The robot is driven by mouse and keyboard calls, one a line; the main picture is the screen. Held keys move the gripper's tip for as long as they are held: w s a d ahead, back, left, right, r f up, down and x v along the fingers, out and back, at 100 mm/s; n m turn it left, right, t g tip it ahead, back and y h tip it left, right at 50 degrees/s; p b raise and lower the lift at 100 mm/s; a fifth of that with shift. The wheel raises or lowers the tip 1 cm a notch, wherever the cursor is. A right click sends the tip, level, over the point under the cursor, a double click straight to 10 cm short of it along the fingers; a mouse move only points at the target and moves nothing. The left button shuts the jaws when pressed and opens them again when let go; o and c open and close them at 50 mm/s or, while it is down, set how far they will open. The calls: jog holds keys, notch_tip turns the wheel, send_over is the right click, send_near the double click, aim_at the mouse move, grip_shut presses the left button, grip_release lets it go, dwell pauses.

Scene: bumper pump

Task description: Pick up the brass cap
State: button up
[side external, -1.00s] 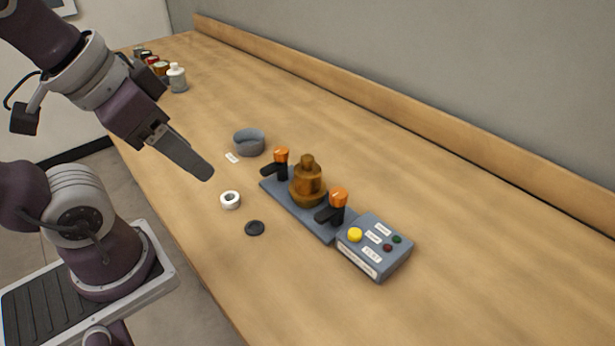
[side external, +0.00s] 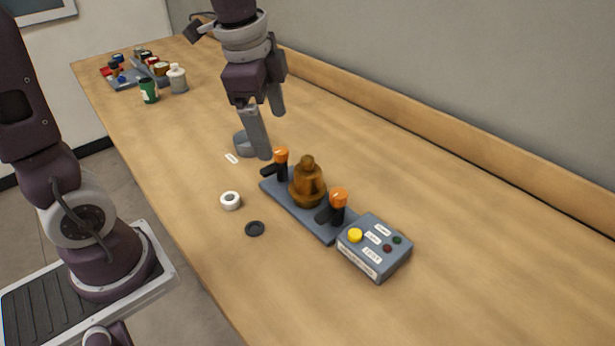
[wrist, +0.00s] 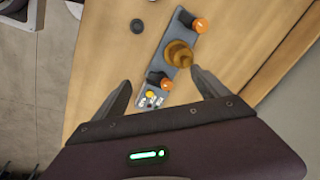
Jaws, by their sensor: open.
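A brass-coloured stepped piece (side external: 307,184) with a round knob on top stands upright on a grey base plate (side external: 285,208), between two orange-topped clamps. I take it as the brass cap; I cannot tell whether its top is a separate part. It also shows in the wrist view (wrist: 178,53), between and beyond my fingers. My gripper (side external: 271,134) is open and empty, above the table behind the plate's far left end, apart from the brass piece. In the wrist view my gripper (wrist: 160,78) shows both fingers spread wide.
Orange-topped clamps (side external: 281,156) (side external: 338,199) flank the brass piece closely. A grey control box (side external: 374,247) adjoins the plate. A white ring (side external: 230,201), black disc (side external: 255,228) and grey bowl (side external: 242,143) lie nearby. Bottles (side external: 177,79) stand far left. The table's right side is clear.

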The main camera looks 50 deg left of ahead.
aim_at(306, 160)
jog(key=w+f+m+g, duration=0.1)
jog(key=w+f+m, duration=0.1)
jog(key=w+f, duration=0.1)
jog(key=w+a+f+m, duration=0.1)
jog(key=w+f+m, duration=0.2)
jog(key=f, duration=0.2)
jog(key=w+a+f+m+g, duration=0.1)
jog(key=w+f+m, duration=0.1)
jog(key=w+f, duration=0.1)
jog(key=shift+w+a+f+m+g, duration=0.2)
jog(key=shift+w+f+m+g, duration=0.1)
jog(key=shift+f+m, duration=0.1)
jog(key=f, duration=0.7)
jog(key=shift+w+a+f, duration=0.15)
jog(key=shift+w+f, duration=0.1)
jog(key=shift+w, duration=0.1)
jog(key=shift+r, duration=0.15)
jog(key=c, duration=1.4)
